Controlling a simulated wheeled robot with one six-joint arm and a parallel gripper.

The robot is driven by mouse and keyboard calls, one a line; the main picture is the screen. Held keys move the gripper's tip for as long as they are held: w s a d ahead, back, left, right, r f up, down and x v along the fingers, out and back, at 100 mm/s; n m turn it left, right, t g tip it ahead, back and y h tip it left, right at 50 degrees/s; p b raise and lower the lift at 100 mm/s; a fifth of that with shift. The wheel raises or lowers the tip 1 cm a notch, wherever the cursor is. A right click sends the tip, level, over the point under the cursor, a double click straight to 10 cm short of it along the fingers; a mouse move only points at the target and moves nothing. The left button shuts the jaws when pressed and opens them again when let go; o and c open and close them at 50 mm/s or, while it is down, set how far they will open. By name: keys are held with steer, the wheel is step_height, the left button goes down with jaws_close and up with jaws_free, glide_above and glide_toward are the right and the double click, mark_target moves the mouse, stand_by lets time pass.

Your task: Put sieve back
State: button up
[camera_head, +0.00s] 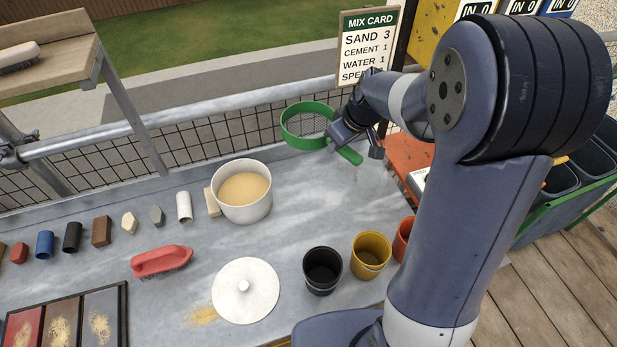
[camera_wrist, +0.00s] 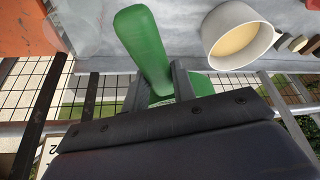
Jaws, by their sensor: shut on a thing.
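The sieve (camera_head: 307,142) has a green ring with a mesh and a green handle. My gripper (camera_head: 362,150) is shut on its handle, near the back edge of the grey bench (camera_head: 290,225). The ring is to the left of the gripper, in front of the mesh fence. In the wrist view the green handle (camera_wrist: 143,45) sits between the fingers of my gripper (camera_wrist: 160,85). The ring is mostly hidden there behind the gripper. I cannot tell whether the sieve touches the bench.
A white pot (camera_head: 243,207) of sand stands left of the sieve, with a white lid (camera_head: 245,290) in front. Black (camera_head: 322,271) and yellow (camera_head: 370,256) cups stand nearer the arm. A red brush (camera_head: 162,261) lies left. A mix card (camera_head: 367,45) stands behind.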

steer(key=f+b, duration=0.1)
steer(key=f, duration=0.6)
steer(key=f+b, duration=0.2)
steer(key=f, duration=0.6)
steer(key=f+b, duration=0.2)
steer(key=f, duration=0.6)
steer(key=shift+s+f, duration=0.15)
steer(key=shift+s, duration=0.2)
steer(key=o, duration=1)
steer(key=shift+d+r, duration=0.1)
steer(key=shift+r, duration=0.35)
steer(key=v, duration=1.1)
steer(key=shift+s, duration=0.25)
